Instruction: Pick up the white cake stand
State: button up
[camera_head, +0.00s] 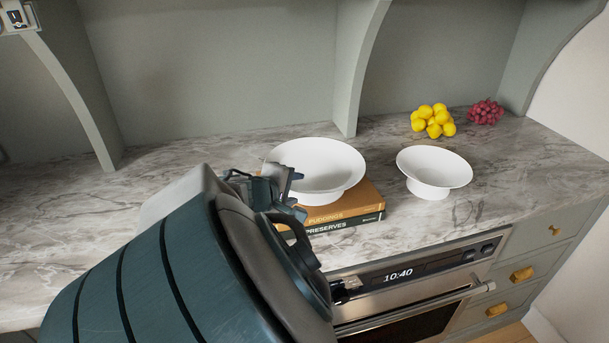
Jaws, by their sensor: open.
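Two white footed dishes look like cake stands. The larger white stand (318,165) sits upright on stacked books (345,212) on the counter. The smaller white stand (434,166) stands upright on the marble to its right. My gripper (291,190) is open at the left edge of the larger stand, with its fingers over or beside the rim. I cannot tell whether a finger touches the rim. My arm hides part of the books' left end and the counter in front of it.
The marble counter (200,152) is clear at the left and between the stands. Yellow fruit (433,121) and red grapes (486,112) lie at the back right. A grey upright divider (354,75) stands behind the larger stand. An oven (410,285) is below the front edge.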

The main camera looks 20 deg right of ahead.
jog(key=shift+w+d+f, duration=0.25)
jog(key=shift+w+d, duration=0.05)
grip_shut()
jog(key=shift+r, duration=0.1)
dwell(1.3)
